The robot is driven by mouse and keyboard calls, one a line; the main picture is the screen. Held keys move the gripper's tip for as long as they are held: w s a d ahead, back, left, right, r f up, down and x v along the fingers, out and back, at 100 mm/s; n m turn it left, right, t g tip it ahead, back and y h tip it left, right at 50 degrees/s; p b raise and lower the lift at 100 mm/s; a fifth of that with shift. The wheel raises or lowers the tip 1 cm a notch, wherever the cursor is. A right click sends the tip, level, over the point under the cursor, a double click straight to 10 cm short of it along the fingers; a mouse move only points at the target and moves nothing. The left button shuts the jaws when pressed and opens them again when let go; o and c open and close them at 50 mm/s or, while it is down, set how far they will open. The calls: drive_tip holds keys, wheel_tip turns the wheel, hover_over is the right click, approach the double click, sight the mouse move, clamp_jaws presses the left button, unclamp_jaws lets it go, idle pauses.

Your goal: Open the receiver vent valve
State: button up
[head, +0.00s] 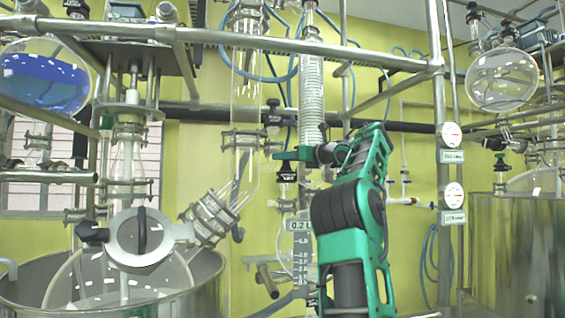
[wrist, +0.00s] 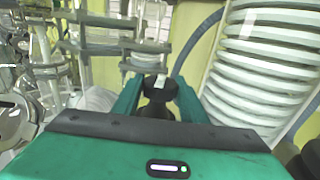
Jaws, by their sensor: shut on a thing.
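The receiver vent valve has a black knob (wrist: 155,84), seen in the wrist view between the two green fingers of my gripper (wrist: 158,96). My gripper is shut on this knob. In the head view, my gripper (head: 284,155) reaches left from the green arm to the black valve (head: 287,168), beside the glass column. A small white mark shows on the knob. The fingers partly hide the valve body, and I cannot tell the valve's exact angle. Below it hangs the graduated receiver (head: 301,250), partly behind my arm.
A coiled condenser (head: 311,90) stands close above my gripper and also fills the right of the wrist view (wrist: 262,62). Metal rails (head: 300,46) cross above. A glass vessel with a round flange (head: 140,238) is at lower left. Gauges (head: 452,135) are at right.

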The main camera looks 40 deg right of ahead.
drive_tip(key=shift+s+d, duration=0.15)
drive_tip(key=shift+d, duration=0.05)
drive_tip(key=o, duration=0.9)
drive_tip(key=shift+r, duration=0.1)
drive_tip(key=shift+c, duration=0.2)
drive_tip(key=shift+a+r+m+h, duration=0.1)
drive_tip(key=shift+a+m+h, duration=0.1)
drive_tip(key=shift+m+h, duration=0.3)
drive_tip(key=shift+f+m+h, duration=0.2)
drive_tip(key=shift+m+h, duration=0.5)
drive_tip(key=shift+h, duration=0.7)
drive_tip(key=shift+r+h, duration=0.1)
drive_tip(key=shift+h, duration=0.2)
drive_tip(key=shift+m+g+h, duration=0.3)
drive_tip(key=shift+m+h, duration=0.1)
drive_tip(key=shift+m, duration=0.1)
drive_tip(key=shift+m+h, duration=0.5)
drive_tip(key=shift+h, duration=0.3)
